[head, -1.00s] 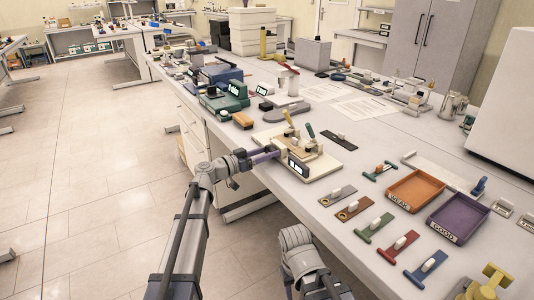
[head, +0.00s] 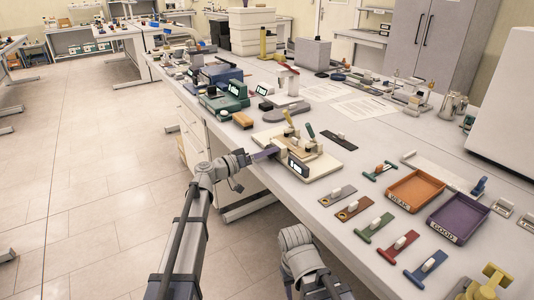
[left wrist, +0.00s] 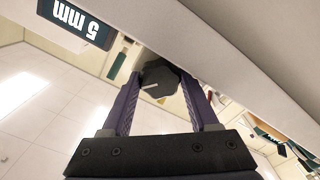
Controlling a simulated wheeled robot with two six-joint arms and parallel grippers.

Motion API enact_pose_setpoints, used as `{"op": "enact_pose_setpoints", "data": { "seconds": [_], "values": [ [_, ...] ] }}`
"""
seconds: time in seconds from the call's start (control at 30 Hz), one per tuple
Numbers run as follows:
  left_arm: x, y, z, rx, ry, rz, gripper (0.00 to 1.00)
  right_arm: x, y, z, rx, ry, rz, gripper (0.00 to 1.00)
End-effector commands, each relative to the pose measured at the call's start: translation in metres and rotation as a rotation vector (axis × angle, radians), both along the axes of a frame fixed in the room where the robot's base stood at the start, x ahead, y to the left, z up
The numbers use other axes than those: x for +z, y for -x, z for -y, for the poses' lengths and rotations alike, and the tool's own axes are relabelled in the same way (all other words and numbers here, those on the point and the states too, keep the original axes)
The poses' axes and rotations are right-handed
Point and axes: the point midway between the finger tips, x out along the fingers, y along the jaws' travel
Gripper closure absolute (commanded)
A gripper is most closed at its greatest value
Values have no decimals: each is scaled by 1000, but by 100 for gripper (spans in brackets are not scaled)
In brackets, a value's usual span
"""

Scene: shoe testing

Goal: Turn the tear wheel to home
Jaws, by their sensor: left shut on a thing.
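The tear wheel is a dark lobed knob (left wrist: 160,79) with a white pointer line, seen in the left wrist view on the edge of the tear tester. The tester (head: 322,163) is a cream plate with clamps and green and yellow levers, near the table's left edge in the head view. Its display (left wrist: 76,20) reads "5 mm", upside down in the wrist view. My left gripper (head: 268,152) reaches it from the left; its purple fingers (left wrist: 158,88) are shut on the knob, one on each side. My right gripper is out of view; only that arm's links show.
An orange tray marked WEAK (head: 414,190) and a purple tray marked GOOD (head: 458,217) stand to the right. Several coloured sample strips lie before them. A green instrument (head: 224,101) stands behind the tester. The floor at left is clear.

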Motion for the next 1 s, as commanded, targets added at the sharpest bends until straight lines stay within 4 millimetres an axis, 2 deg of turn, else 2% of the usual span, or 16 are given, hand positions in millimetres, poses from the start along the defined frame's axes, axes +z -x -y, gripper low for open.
{"op": "enact_pose_setpoints", "data": {
  "seconds": [0.4, 0.43, 0.67, 1.0],
  "values": [
    [0, 0, 0, 0, 23, -32, 95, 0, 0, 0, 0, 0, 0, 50],
    [0, 0, 0, 0, 22, -31, 36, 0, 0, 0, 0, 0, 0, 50],
    [0, 0, 0, 0, 22, -31, 10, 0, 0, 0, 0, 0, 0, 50],
    [0, 0, 0, 2, 21, -31, 9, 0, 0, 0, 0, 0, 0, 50]
  ]
}}
